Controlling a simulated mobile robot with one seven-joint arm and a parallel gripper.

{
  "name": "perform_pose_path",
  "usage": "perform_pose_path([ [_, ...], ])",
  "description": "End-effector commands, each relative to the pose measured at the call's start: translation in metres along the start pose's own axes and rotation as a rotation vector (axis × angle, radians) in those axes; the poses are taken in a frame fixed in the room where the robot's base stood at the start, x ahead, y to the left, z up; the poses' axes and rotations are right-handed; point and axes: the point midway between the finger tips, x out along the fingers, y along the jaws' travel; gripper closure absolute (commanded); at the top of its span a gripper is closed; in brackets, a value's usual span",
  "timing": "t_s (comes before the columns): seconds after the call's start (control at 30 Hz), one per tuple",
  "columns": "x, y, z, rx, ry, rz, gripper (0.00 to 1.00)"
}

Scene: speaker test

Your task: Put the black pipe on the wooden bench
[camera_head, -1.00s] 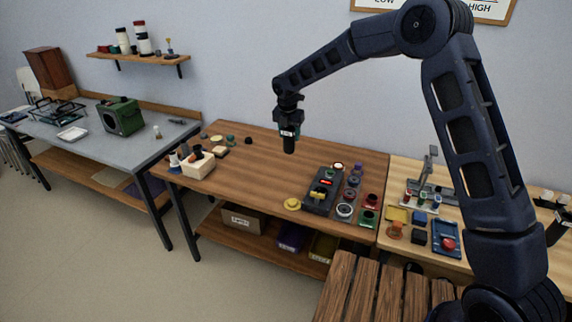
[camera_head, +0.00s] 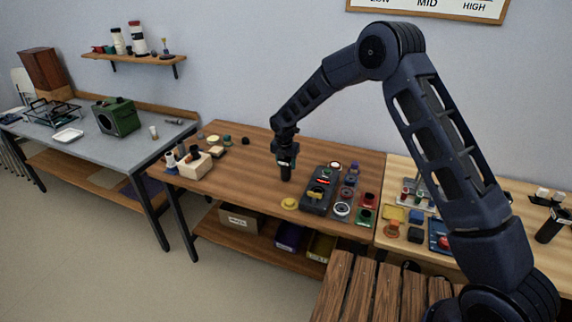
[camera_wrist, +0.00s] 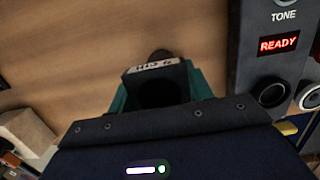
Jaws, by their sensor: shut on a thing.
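My gripper (camera_head: 286,160) is shut on the black pipe (camera_head: 286,173), which hangs upright over the brown wooden workbench (camera_head: 245,178). In the wrist view the black pipe (camera_wrist: 160,90), with a pale label on it, sits between green fingers. Its lower end is at or just above the bench top; I cannot tell if it touches. The spot below it is bare wood, left of a dark speaker-like unit (camera_head: 318,195) and behind a yellow round piece (camera_head: 289,204).
The dark unit shows a red READY sign (camera_wrist: 279,44) close on the right in the wrist view. Small coloured parts stand right of it. A pale block holder (camera_head: 195,166) stands at the bench's left. A slatted bench (camera_head: 385,290) is in front. Bare wood lies left of my gripper.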

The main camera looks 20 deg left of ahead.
Motion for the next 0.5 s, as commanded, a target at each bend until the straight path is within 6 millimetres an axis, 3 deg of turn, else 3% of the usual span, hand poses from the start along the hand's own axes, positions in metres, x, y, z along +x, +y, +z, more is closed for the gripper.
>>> perform_pose_path([
  [0.43, 0.0092, 0.0, -0.0013, 0.0, 0.0, 0.001, 0.72],
  [0.47, 0.0087, 0.0001, -0.0012, 0.0, 0.0, 0.001, 0.44],
  [0.5, 0.0086, 0.0001, -0.0012, 0.0, 0.0, 0.001, 0.36],
])
